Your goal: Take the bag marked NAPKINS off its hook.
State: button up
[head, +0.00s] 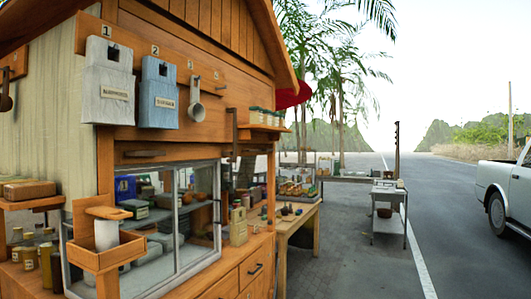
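A whitish bag (107,82) hangs under number 1 on the wooden front of a stall. Its label (115,93) is blurred; it may read NAPKINS, but I cannot be sure. A blue bag (159,90) hangs beside it under number 2, with a shorter label (165,103) that is also hard to read. The two bags hang close together with a narrow gap. The hooks behind the bags' tops are mostly hidden. My gripper is not in view.
A metal scoop (196,100) hangs under number 3. Below the bags are a glass-fronted cabinet (150,225) and a wooden box (102,250) holding a white cylinder. A wooden table (296,222) and metal cart (388,208) stand farther back. Paved ground (355,260) at right is clear.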

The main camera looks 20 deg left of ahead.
aim_at(108, 88)
jog(key=u, duration=1.6)
